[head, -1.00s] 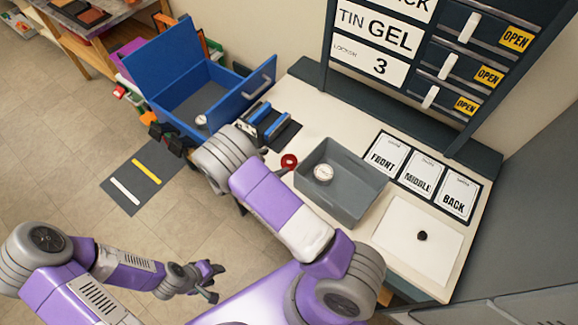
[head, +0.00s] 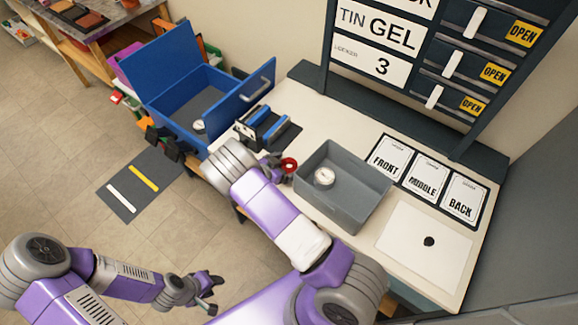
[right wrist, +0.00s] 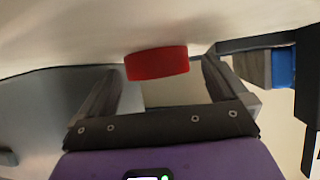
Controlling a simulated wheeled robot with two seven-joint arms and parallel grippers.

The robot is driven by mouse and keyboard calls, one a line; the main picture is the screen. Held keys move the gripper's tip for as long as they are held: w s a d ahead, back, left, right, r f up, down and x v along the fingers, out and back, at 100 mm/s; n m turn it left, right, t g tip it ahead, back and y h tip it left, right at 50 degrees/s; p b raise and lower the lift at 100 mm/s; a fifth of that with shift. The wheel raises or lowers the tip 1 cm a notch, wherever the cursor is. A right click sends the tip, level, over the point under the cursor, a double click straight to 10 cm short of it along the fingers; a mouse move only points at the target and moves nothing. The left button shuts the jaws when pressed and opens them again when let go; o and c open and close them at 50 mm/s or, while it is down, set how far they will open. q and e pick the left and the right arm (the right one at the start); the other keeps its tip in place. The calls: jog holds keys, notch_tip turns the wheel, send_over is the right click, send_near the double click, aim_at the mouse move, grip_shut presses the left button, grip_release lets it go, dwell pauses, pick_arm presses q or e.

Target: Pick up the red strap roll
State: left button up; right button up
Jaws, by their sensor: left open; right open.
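The red strap roll (head: 290,165) lies on the white table just left of the grey tray in the head view. In the right wrist view the red roll (right wrist: 157,64) sits between the two fingertips, near their outer ends. My right gripper (head: 281,168) is at the roll, open, with its fingers on either side. I cannot tell whether a finger touches it. My left gripper (head: 208,289) is open and empty, low over the floor side, away from the table.
The grey tray (head: 350,205) holding a round white dial (head: 324,178) stands close right of the roll. A dark rack with blue parts (head: 263,122) is behind it. An open blue box (head: 181,62) stands at the back left. A white sheet (head: 425,248) lies at the front right.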

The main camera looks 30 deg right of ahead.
jog(key=c, duration=1.2)
